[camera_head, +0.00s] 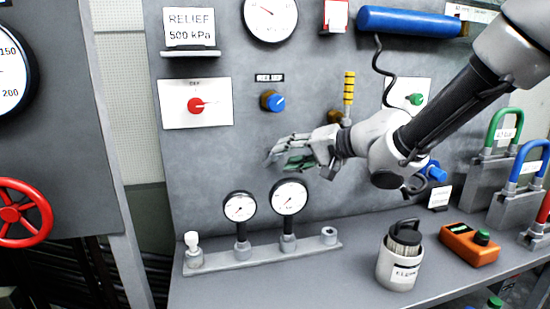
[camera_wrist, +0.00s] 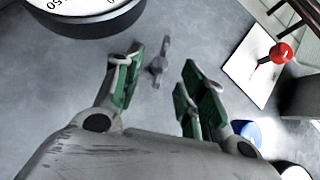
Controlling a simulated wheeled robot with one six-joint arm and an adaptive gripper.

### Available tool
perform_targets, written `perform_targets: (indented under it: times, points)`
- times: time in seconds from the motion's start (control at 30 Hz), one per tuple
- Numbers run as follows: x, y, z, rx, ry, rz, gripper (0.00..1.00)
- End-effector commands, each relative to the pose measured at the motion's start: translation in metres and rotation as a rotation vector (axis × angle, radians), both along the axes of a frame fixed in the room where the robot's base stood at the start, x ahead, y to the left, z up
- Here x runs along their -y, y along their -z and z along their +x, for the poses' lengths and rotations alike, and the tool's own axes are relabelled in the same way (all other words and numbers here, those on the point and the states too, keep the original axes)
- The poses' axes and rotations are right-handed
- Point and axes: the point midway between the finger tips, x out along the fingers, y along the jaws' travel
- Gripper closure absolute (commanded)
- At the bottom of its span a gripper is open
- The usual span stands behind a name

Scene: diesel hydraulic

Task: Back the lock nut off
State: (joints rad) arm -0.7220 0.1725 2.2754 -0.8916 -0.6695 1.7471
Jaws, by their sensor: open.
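My gripper (camera_head: 276,161) is open and empty, in front of the grey panel below the relief knob. In the wrist view its green-padded fingers (camera_wrist: 163,64) stand apart. A small grey wing-shaped piece (camera_wrist: 158,66) shows between and beyond the fingertips; I cannot tell whether it is the lock nut or whether anything touches it. The blue relief knob (camera_head: 278,103) has a brass-coloured collar (camera_head: 266,99) behind it, up and left of my gripper's wrist. A blue knob (camera_wrist: 249,131) also shows beside the right finger in the wrist view.
A red knob (camera_head: 196,105) sits on a white plate at left. Two small gauges (camera_head: 240,206) (camera_head: 289,197) stand on a manifold bar (camera_head: 262,254) below my gripper. A lidded canister (camera_head: 398,262) and an orange device (camera_head: 470,243) stand on the bench at right.

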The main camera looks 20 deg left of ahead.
Motion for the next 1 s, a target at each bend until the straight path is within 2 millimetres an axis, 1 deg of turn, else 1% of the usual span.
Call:
perform_targets:
  times: [0.03, 0.1, 0.2, 0.3, 0.43, 0.63, 0.77, 0.8, 0.87, 1.0]
  points:
    - [-0.01, 0.004, 0.002, -0.001, -0.003, -0.001, 0.59]
    - [-0.02, 0.008, 0.006, -0.001, -0.002, -0.001, 0.59]
    - [-0.032, 0.013, 0.01, 0.0, -0.001, -0.001, 0.59]
    - [-0.04, 0.016, 0.013, 0.0, -0.001, -0.001, 0.59]
    - [-0.044, 0.017, 0.014, 0.001, 0.0, 0.001, 0.59]
    - [-0.044, 0.017, 0.014, 0.001, 0.0, 0.001, 0.59]
    - [-0.044, 0.017, 0.014, 0.002, 0.0, 0.001, 0.83]
    - [-0.044, 0.017, 0.014, 0.002, 0.0, 0.001, 0.9]
    - [-0.044, 0.017, 0.014, 0.002, 0.0, 0.001, 1.0]
    - [-0.044, 0.017, 0.014, 0.002, 0.0, 0.0, 1.0]
